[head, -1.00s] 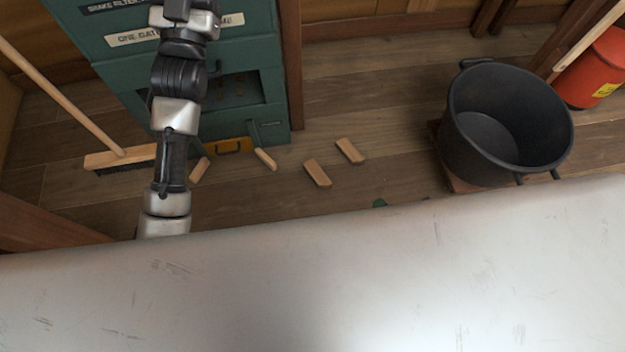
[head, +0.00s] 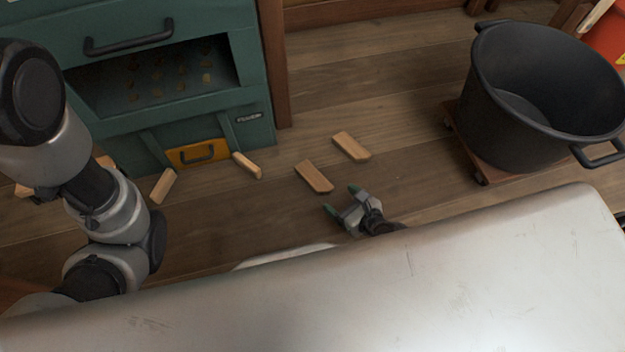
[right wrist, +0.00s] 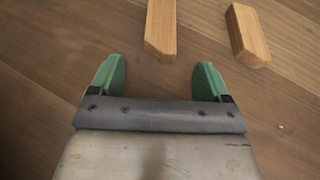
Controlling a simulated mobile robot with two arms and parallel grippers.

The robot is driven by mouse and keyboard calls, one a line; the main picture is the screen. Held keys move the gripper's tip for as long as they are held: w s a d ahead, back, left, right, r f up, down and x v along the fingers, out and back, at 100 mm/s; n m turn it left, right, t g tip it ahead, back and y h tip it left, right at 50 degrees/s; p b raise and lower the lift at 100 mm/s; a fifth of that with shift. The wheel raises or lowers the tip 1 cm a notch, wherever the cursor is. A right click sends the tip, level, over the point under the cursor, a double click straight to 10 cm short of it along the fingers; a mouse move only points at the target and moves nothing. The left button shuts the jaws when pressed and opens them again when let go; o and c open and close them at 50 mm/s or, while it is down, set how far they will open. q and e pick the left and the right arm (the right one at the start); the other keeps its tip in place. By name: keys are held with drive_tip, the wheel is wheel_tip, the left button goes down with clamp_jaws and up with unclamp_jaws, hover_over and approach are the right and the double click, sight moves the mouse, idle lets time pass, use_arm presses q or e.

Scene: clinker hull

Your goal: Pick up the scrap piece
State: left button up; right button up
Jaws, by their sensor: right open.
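Several small wooden scrap pieces lie flat on the floor. One scrap piece (head: 314,177) is closest to my right gripper (head: 340,200), and another (head: 351,146) lies to its upper right. Further left are a piece (head: 246,165) by the green cabinet and one (head: 163,186) beside my left arm. In the right wrist view my gripper (right wrist: 160,72) has its green fingers spread with nothing between them. The nearest piece (right wrist: 160,28) lies just beyond the fingertips, in line with the gap. The second piece (right wrist: 247,36) is further right. My left gripper is out of view.
A green cabinet (head: 205,35) with an orange-yellow panel (head: 198,154) stands at upper left. A black bucket (head: 530,110) sits on a wooden dolly (head: 480,155) at right, with a red container (head: 612,35) behind. Floor around the nearest pieces is clear.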

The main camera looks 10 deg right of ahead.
sight(323, 186)
drive_tip(key=x, duration=0.2)
drive_tip(key=shift+w+a+f+b, duration=0.15)
drive_tip(key=shift+w+f+b, duration=0.1)
drive_tip(key=shift+w+b, duration=0.1)
drive_tip(key=b+x, duration=0.2)
drive_tip(key=x, duration=0.2)
drive_tip(key=shift+w+f, duration=0.15)
drive_tip(key=shift+w+a, duration=0.2)
drive_tip(key=shift+c, duration=0.3)
drive_tip(key=c, duration=1)
